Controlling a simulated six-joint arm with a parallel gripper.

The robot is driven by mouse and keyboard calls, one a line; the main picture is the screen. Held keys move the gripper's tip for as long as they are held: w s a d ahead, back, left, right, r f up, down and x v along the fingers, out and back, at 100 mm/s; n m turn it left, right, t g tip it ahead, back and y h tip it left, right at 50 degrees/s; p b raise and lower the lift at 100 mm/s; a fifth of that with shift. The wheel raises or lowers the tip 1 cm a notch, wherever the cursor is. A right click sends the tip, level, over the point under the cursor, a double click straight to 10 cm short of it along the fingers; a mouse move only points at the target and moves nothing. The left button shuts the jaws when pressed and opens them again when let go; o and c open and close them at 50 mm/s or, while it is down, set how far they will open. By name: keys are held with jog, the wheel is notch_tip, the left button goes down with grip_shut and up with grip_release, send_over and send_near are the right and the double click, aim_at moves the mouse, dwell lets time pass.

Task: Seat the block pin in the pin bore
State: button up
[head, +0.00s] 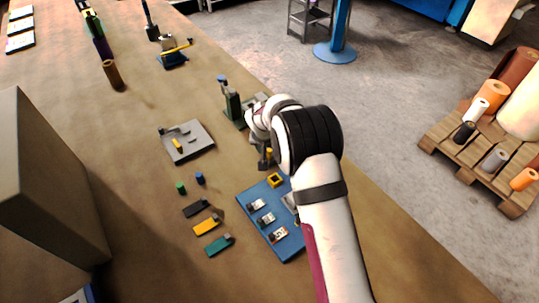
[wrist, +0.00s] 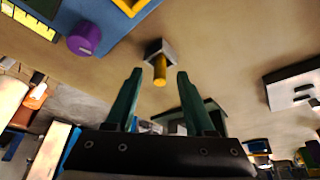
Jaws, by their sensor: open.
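A block pin, a small grey block (wrist: 160,48) with a round yellow pin (wrist: 160,72), stands on the bench beside the blue plate. In the head view its yellow part (head: 269,153) shows beside my arm. My gripper (wrist: 158,74) is open, with a green finger on each side of the pin in the picture. The fingers do not visibly touch it; I cannot tell the depth gap. My wrist hides much of the gripper in the head view. A yellow square frame (head: 275,181) with a dark opening sits on the blue plate. I cannot make out which opening is the pin bore.
The blue plate (head: 250,196) carries several small parts; a purple cylinder (wrist: 83,40) shows at its edge. A grey stepped plate (head: 198,150) lies to the left. Several coloured pieces lie in front of it. A green upright fixture (head: 233,103) stands behind.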

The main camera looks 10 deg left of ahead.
grip_shut()
dwell(0.5)
jog(key=shift+r, duration=0.25)
notch_tip(320, 180, up, 4)
jog(key=shift+d, duration=0.15)
jog(key=s+d+r, duration=0.2)
jog(key=d+r, duration=0.4)
jog(key=d, duration=0.5)
jog(key=s+d+r, duration=0.3)
jog(key=s, duration=0.5)
send_near(276, 175)
jog(key=w, duration=0.2)
notch_tip(276, 175, down, 5)
jog(key=shift+s+r, duration=0.1)
jog(key=shift+r, duration=0.05)
